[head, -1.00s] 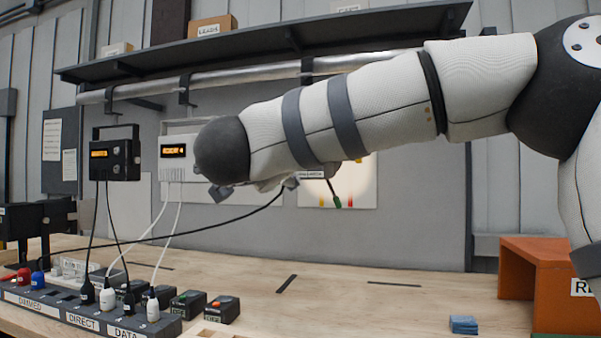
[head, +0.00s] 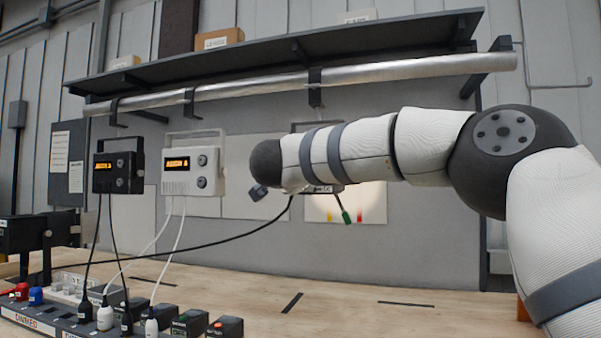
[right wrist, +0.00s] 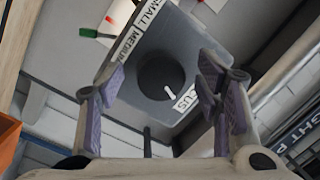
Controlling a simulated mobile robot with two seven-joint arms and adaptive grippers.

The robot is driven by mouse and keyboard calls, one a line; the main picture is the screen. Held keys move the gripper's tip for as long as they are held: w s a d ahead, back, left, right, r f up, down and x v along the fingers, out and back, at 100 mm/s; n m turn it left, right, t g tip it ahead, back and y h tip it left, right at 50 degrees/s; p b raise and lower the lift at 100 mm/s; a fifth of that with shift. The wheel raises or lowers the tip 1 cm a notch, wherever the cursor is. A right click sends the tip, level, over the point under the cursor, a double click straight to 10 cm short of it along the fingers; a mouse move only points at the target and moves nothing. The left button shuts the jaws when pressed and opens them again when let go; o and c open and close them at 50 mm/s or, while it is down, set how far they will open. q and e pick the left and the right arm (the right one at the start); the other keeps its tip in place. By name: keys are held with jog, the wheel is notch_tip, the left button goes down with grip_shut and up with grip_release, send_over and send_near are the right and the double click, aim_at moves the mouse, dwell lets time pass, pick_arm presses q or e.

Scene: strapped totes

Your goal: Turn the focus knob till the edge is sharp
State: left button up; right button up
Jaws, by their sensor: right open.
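In the right wrist view, a round dark focus knob (right wrist: 161,76) with a white pointer line sits on a grey housing (right wrist: 208,32). The label beside it is partly hidden and ends in "US"; another reads SMALL and MEDIUM. My right gripper (right wrist: 160,84) is open, its purple-padded fingers on either side of the knob; I cannot tell if they touch it. In the head view my right arm hides the knob and most of the housing. A pale board (head: 372,204) behind carries a bright light patch, whose edge looks soft. My left gripper is out of view.
A black unit (head: 118,172) and a white unit (head: 190,178) with lit displays hang at left. Cables run down to a labelled strip (head: 45,325) on the bench. A shelf and metal pipe (head: 250,89) run above. The bench (head: 370,312) at centre is mostly clear.

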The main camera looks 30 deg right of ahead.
jog(key=shift+c, duration=0.3)
jog(key=c, duration=1.1)
jog(key=m, duration=0.4)
jog(key=o, duration=1.2)
jog(key=shift+h, duration=0.3)
jog(key=shift+c, duration=0.2)
jog(key=v, duration=1.2)
jog(key=shift+f, duration=0.1)
